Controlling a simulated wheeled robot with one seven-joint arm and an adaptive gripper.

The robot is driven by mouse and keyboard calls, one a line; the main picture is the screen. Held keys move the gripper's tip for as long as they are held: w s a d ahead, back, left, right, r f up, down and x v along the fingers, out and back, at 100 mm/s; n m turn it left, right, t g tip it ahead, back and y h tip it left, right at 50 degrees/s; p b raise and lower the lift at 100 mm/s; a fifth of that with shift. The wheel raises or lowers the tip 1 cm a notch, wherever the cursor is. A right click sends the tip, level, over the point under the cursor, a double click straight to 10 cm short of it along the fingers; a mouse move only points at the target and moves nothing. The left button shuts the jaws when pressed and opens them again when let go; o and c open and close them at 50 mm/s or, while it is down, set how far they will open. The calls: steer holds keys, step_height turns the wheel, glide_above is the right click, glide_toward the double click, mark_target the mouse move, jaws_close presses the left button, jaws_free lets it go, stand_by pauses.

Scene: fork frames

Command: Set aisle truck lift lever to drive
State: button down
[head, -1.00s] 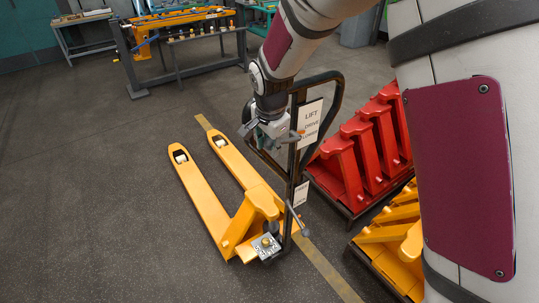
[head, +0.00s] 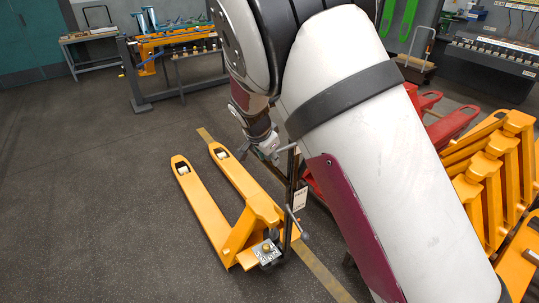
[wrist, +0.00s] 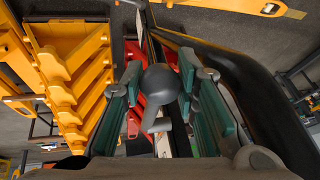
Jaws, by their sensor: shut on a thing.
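The yellow aisle truck (head: 236,238) stands on the floor with its two forks pointing up and left in the head view. The lift lever (wrist: 158,88) has a dark grey round knob, seen in the wrist view. My gripper (head: 268,150) is at the lever beside the handle post. In the wrist view its teal-padded fingers (wrist: 160,78) stand on both sides of the knob and are shut on it. Which setting the lever is at cannot be read.
Red truck parts (head: 437,122) and yellow truck frames (head: 487,165) stand to the right, close behind my arm. The dark handle loop (wrist: 262,105) runs close by my gripper in the wrist view. Workbenches stand at the back. The floor left of the truck is clear.

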steer(key=shift+a, duration=0.1)
steer(key=c, duration=1.5)
jaws_free()
steer(key=shift+r, duration=0.1)
steer(key=v, duration=1.2)
